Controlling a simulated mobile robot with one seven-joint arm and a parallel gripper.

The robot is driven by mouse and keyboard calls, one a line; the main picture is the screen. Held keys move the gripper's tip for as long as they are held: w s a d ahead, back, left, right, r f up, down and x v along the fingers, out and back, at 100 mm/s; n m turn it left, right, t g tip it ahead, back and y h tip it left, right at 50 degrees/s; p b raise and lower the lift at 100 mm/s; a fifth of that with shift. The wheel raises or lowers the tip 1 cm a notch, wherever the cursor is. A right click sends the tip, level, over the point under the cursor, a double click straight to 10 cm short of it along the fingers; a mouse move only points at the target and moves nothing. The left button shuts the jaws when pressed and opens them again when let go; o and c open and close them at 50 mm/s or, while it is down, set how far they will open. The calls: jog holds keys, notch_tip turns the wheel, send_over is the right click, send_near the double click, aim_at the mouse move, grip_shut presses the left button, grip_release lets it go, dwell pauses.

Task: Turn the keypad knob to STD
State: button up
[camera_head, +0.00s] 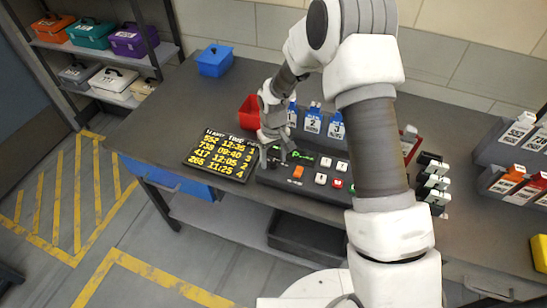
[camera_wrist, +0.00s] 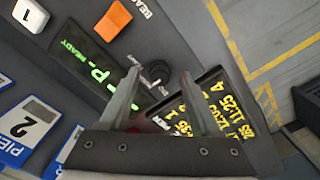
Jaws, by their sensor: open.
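The dark keypad console (camera_head: 333,195) lies on the counter, with lit green text, an orange button and several white buttons. My gripper (camera_head: 279,158) is over the console's left end, pointing down. In the wrist view my gripper (camera_wrist: 160,72) is open, its two fingers apart. The dark round knob (camera_wrist: 158,70) shows between the fingertips, close to them; I cannot tell whether they touch it. Small pale markings lie beside the knob, too small to read. The green display (camera_wrist: 80,50) shows READY. In the head view my gripper hides the knob.
A flight board with yellow text (camera_head: 221,155) lies left of the console. Blue numbered cards (camera_head: 312,125) and a red bin (camera_head: 249,112) stand behind it. A blue bin (camera_head: 214,61) is farther back. Dark blocks (camera_head: 433,182) stand to the right.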

grip_shut()
jog(key=shift+n, duration=0.3)
jog(key=n+b, duration=0.1)
jog(key=n, duration=0.2)
jog(key=shift+n, duration=0.3)
jog(key=n+b, duration=0.1)
jog(key=n, duration=0.3)
jog(key=shift+n, duration=0.3)
dwell(0.3)
grip_release()
